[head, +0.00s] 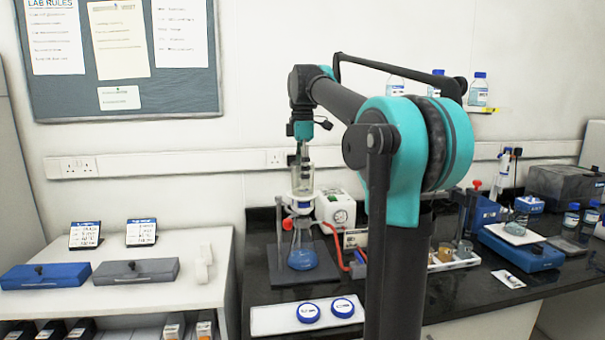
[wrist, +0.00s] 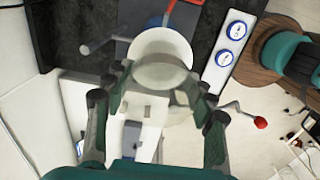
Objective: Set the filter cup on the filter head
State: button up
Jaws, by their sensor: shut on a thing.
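My gripper (head: 302,158) points down over the glassware stand and is shut on the clear filter cup (head: 303,178). In the wrist view the see-through cup (wrist: 160,76) sits between the two fingers. The filter head (head: 300,203) is just below the cup, on top of a flask (head: 302,252) with blue liquid. In the wrist view the pale round filter head (wrist: 163,42) shows partly past the cup's rim, so the two look offset there. Whether the cup touches the head I cannot tell.
A white pump with a gauge (head: 337,212) and red tubing (head: 335,245) stand close on the right. A white strip with two blue-rimmed discs (head: 325,312) lies in front. A rack of amber jars (head: 452,255) is farther right.

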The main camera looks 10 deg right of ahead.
dwell(0.3)
jog(key=o, duration=1.3)
jog(key=o, duration=0.4)
jog(key=shift+r, duration=4.45)
jog(key=shift+s, duration=0.1)
